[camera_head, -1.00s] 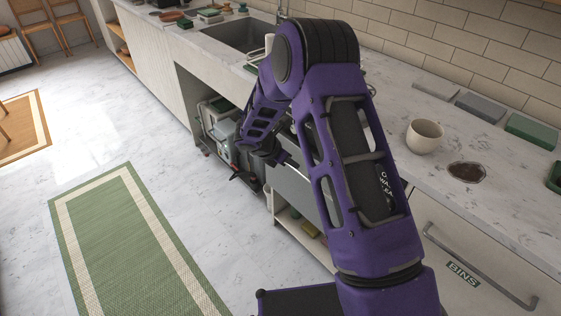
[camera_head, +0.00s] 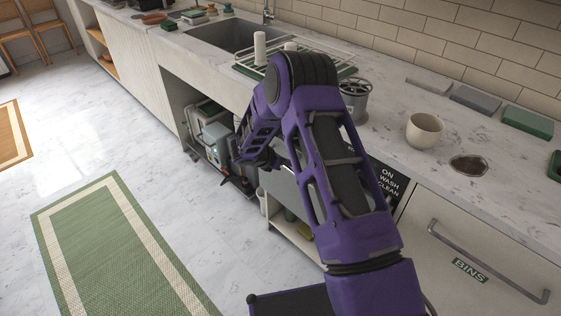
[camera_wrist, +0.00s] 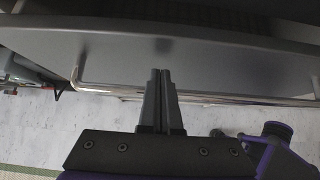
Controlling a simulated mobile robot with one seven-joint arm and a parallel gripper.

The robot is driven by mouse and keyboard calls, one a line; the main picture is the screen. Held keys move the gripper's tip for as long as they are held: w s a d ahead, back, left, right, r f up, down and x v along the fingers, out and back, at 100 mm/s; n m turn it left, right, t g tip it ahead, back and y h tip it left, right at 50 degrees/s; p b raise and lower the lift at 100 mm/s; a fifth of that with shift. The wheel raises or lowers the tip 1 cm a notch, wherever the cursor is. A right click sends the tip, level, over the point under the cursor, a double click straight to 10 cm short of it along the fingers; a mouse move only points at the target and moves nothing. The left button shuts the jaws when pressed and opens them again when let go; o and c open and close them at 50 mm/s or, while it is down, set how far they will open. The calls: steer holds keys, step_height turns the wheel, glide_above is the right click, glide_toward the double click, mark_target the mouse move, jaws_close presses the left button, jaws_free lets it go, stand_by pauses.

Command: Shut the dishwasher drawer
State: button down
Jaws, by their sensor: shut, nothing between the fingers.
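The dishwasher drawer's dark grey front (camera_wrist: 220,62) spans the upper part of the wrist view, with a thin metal handle bar (camera_wrist: 235,98) along its lower side. A dark recess shows above its top edge. In the head view a grey piece of the drawer (camera_head: 283,186) shows low under the counter, mostly hidden behind my arm; how far out it stands I cannot tell. My gripper (camera_wrist: 162,70) is shut and empty, its fingertips over the drawer front near the handle bar; contact is unclear. My gripper's tips are hard to make out in the head view.
A machine (camera_head: 213,140) stands in the open bay left of my gripper. A black wash sign (camera_head: 388,182) and a bins drawer (camera_head: 455,245) are to the right. The counter above holds a cup (camera_head: 424,130) and a dish rack (camera_head: 325,62). The floor by the green rug (camera_head: 95,215) is clear.

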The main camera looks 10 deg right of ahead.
steer(key=shift+w+d+f, duration=0.2)
steer(key=shift+d+f, duration=0.05)
steer(key=shift+f, duration=0.05)
